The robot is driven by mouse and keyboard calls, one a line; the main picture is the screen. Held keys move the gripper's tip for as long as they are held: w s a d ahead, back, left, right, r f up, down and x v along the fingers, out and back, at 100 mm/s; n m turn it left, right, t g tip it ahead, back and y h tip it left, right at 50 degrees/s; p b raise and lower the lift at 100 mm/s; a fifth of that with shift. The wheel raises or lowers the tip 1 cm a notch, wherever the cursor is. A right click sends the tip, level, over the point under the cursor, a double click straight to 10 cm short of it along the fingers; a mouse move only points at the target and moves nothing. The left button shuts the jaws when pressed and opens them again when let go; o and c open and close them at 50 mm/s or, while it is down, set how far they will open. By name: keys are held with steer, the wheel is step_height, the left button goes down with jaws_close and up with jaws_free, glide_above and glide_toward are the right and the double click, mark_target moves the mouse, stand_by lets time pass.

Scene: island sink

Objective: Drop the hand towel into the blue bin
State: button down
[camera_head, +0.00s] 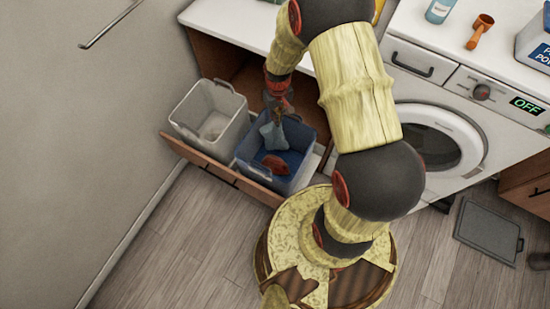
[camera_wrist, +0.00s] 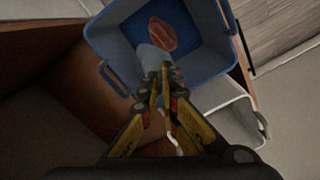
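My gripper (camera_head: 277,108) points down over the blue bin (camera_head: 305,176) in the pulled-out drawer. Its fingers are close together on the light grey-blue hand towel (camera_head: 272,136), which hangs below the fingertips, over the bin's opening. In the wrist view, the fingertips (camera_wrist: 164,92) pinch the towel (camera_wrist: 152,58), and the blue bin (camera_wrist: 212,62) lies beneath. I cannot tell whether the towel's lower end touches anything in the bin. Part of the bin's far side is hidden by my arm.
A red item (camera_head: 276,164) lies inside the blue bin. A white bin (camera_head: 181,117) stands to its left in the same drawer (camera_head: 225,170). The cabinet and white countertop (camera_head: 240,25) are behind, and a washing machine (camera_head: 455,135) stands to the right.

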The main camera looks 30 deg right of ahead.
step_height(320, 180, down, 7)
steer(key=d+b, duration=0.1)
steer(key=b, duration=0.3)
steer(key=shift+s+b, duration=0.4)
steer(key=c, duration=2.1)
jaws_free()
steer(key=o, duration=0.4)
steer(key=shift+f, duration=0.1)
steer(key=o, duration=0.3)
steer(key=shift+o, duration=0.8)
steer(key=o, duration=0.5)
